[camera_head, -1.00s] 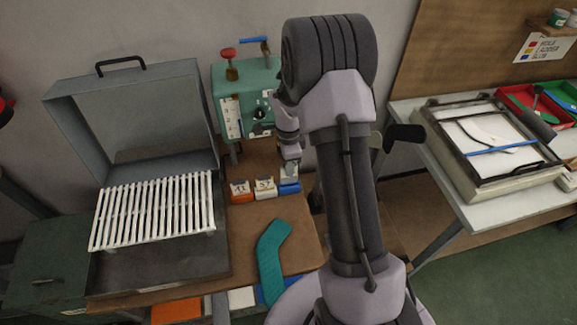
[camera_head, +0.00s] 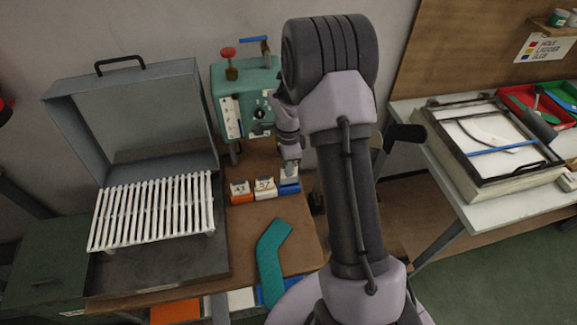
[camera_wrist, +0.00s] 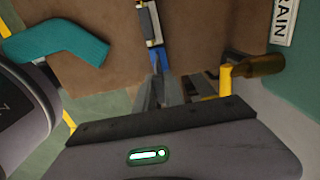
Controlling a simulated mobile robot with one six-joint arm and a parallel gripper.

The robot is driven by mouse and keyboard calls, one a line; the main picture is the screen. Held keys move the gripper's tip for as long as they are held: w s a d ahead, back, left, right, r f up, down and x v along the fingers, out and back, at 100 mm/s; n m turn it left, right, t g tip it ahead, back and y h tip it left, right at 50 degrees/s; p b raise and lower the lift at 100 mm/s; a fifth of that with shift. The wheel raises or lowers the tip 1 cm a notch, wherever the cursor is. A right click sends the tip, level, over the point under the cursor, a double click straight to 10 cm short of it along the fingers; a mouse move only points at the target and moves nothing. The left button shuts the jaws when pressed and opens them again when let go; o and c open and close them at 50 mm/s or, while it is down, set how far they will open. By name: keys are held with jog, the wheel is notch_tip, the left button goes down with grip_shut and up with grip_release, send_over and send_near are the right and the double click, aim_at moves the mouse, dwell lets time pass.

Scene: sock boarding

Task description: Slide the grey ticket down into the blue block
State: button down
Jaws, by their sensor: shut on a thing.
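The blue block (camera_head: 289,188) is at the right end of a short row of blocks on the brown table. It also shows in the wrist view (camera_wrist: 160,58), just beyond my fingertips. My gripper (camera_head: 290,172) points down directly above the blue block, with its fingers close together. In the wrist view my fingers (camera_wrist: 162,76) reach to the near end of the block. They are shut on the grey ticket, which is mostly hidden between them. I cannot tell whether the ticket's lower edge is inside the block or just above it.
An orange block (camera_head: 242,198) and a white block (camera_head: 265,195), both with numbered tickets, stand left of the blue block. A green machine (camera_head: 247,88) stands behind. A teal sock shape (camera_head: 272,262) lies in front. A white-slatted rack (camera_head: 152,210) is at the left.

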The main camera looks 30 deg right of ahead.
aim_at(289, 183)
jog(key=shift+f+b, duration=1.6)
jog(key=shift+f, duration=0.25)
jog(key=c, duration=1.3)
grip_release()
jog(key=shift+c, duration=0.2)
notch_tip(289, 183, up, 17)
jog(key=p, duration=0.5)
jog(key=shift+r, duration=0.2)
